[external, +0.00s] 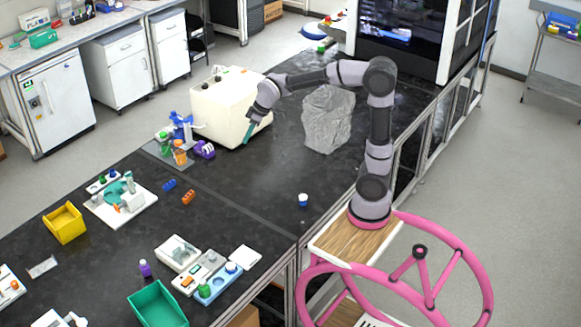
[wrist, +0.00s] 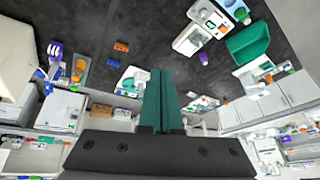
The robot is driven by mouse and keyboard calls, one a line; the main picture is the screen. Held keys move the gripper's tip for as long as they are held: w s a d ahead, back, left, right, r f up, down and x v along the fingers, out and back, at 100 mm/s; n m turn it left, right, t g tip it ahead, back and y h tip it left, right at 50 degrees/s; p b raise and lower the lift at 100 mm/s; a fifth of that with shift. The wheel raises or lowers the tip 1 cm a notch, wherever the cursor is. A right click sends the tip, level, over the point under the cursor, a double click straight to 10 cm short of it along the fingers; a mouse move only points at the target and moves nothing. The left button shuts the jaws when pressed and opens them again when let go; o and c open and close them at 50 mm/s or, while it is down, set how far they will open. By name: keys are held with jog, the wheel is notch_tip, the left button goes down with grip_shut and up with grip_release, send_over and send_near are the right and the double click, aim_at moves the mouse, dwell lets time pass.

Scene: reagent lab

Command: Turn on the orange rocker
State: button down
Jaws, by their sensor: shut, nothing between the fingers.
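A small orange rocker (external: 188,197) sits on the dark bench top, left of the middle in the external view. It also shows in the wrist view (wrist: 121,46), above and left of my fingers. A similar blue rocker (external: 169,184) sits close by it, and it shows in the wrist view (wrist: 121,62) too. I cannot tell which way either rocker is tipped. My gripper (external: 247,134) has teal fingers, pressed together and empty. It points down beside the cream box, well to the right of and behind the orange rocker. The closed fingers show in the wrist view (wrist: 160,90).
The cream box (external: 225,112) stands beside my gripper. A grey rock-like lump (external: 329,120) is to its right. Bottles with green and orange parts (external: 180,155) and a purple item (external: 204,150) stand between box and rockers. The bench right of the rockers is clear, except a small cup (external: 303,200).

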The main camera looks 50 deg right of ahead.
jog(key=w+a+f+n+g, duration=0.1)
jog(key=w+a+f+n, duration=0.2)
jog(key=a+f, duration=0.55)
jog(key=w+a+f+n+g, duration=0.1)
jog(key=w+a+f+n, duration=0.25)
jog(key=a, duration=0.95)
jog(key=s+a+f+n+g, duration=0.1)
jog(key=s+a+f+n, duration=0.2)
jog(key=a+f, duration=0.5)
jog(key=s+a+f+n, duration=0.2)
jog(key=a+f+n, duration=0.1)
jog(key=a+f, duration=0.5)
jog(key=shift+s+f+g+h, duration=0.3)
jog(key=shift+s+f+g, duration=0.1)
jog(key=shift+f, duration=0.25)
jog(key=shift+a, duration=0.1)
